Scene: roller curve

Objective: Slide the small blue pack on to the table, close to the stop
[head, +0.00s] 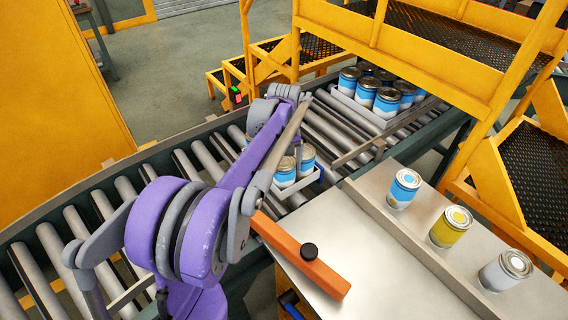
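The small blue pack (286,174) is a light tray with blue-and-white cans. It sits on the roller conveyor beside the metal table (350,285); my arm hides part of it. My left arm, purple and grey, reaches over the conveyor from the lower left. Its gripper (297,150) is at the far end, close to the pack's cans. I cannot tell whether it touches them, and its fingers are not clear. An orange bar (322,273) with a black knob lies along the table's left edge; I cannot tell whether it is the stop. My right gripper is not in view.
A larger tray of blue cans (387,101) stands farther along the conveyor (212,155). A blue can (403,188), a yellow can (450,227) and a white can (505,271) stand beyond the table's raised strip. Yellow steps and railings stand behind. The table's middle is clear.

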